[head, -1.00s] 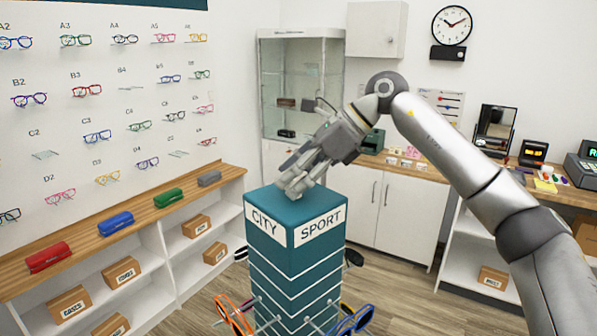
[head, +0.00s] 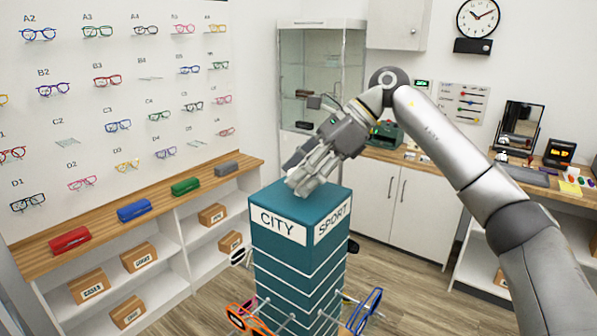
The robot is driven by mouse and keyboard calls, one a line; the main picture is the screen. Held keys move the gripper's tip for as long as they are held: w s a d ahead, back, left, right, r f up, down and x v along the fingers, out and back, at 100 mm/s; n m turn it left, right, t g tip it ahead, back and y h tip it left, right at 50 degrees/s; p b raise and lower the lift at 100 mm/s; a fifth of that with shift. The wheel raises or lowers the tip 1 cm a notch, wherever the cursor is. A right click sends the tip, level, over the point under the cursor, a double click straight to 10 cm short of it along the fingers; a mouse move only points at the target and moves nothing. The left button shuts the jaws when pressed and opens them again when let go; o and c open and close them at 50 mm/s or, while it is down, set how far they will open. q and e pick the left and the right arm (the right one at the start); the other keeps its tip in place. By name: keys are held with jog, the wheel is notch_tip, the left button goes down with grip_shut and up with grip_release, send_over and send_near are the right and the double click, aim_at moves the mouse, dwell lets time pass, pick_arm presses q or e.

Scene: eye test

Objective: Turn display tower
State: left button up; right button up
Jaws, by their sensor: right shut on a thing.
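The teal display tower (head: 283,262) stands upright at the lower middle of the head view. A white CITY sign (head: 278,226) is on its wider left face, and a white SPORT sign (head: 332,219) is on its narrower right face. Orange glasses (head: 240,318) and blue glasses (head: 371,307) stick out on pegs low on the tower. My right gripper (head: 300,184) reaches down onto the top of the tower and is shut on it. The exact part between the fingers is hidden by the hand. My left gripper is not in view.
A wooden ledge (head: 105,225) with glasses cases and boxed shelves runs along the left wall, below rows of glasses. A glass cabinet (head: 323,75) and a white cupboard (head: 400,205) stand behind. Wood floor (head: 400,285) is open to the tower's right.

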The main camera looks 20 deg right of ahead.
jog(key=shift+r, duration=0.1)
jog(key=o, duration=1.4)
jog(key=v, duration=1.2)
